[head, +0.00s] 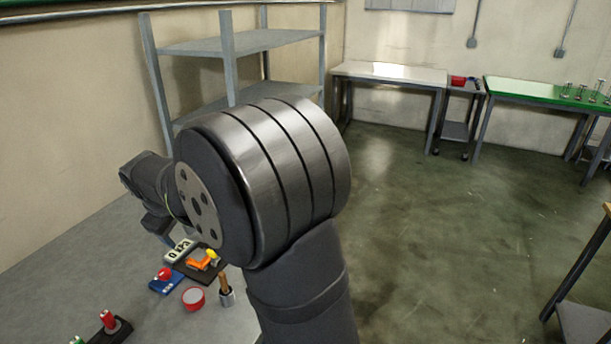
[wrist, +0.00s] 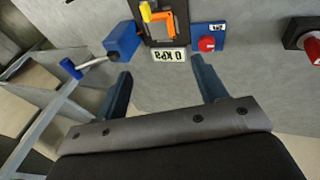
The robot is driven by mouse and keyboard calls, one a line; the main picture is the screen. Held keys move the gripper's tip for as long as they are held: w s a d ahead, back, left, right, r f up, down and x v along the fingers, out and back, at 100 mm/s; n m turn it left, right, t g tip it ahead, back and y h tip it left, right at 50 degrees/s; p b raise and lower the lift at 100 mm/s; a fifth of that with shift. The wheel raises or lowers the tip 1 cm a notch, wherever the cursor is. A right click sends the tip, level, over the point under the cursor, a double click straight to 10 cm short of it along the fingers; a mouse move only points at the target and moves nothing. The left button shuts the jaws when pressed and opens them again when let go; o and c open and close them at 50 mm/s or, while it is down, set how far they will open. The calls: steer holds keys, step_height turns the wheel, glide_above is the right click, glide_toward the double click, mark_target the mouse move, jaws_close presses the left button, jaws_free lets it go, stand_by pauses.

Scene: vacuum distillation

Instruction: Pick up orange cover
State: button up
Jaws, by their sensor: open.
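An orange cover (head: 201,264) sits on a dark base (head: 213,272) on the grey tabletop at lower left in the head view, with a yellow part (head: 212,254) beside it. In the wrist view the orange cover (wrist: 165,22) is at the top centre as a frame-like shape, the yellow part (wrist: 146,12) at its left edge. My gripper (wrist: 161,78) is open, its two fingers apart with nothing between them. The cover lies beyond the fingertips, roughly in line with the gap. In the head view my own arm hides most of the gripper.
A white "0 kPa" display (wrist: 167,56) lies between cover and gripper. A blue block (wrist: 122,42) and a blue unit with red knob (wrist: 207,43) flank the base. A red round container (head: 193,298) and a wooden-handled item (head: 225,285) stand nearby. A metal shelf (head: 228,45) stands behind.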

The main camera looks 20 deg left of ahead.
steer(key=shift+w, duration=0.1)
steer(key=r+g+h, duration=0.2)
steer(key=g, duration=0.2)
glide_above(197, 254)
steer(key=f, duration=1.2)
steer(key=shift+w+d, duration=0.1)
steer(key=shift+d, duration=0.15)
steer(key=shift+a+f, duration=0.15)
steer(key=shift+f, duration=1.25)
steer(key=shift+a+f, duration=0.1)
steer(key=shift+f, duration=1.3)
steer(key=shift+r, duration=0.1)
steer(key=c, duration=1.2)
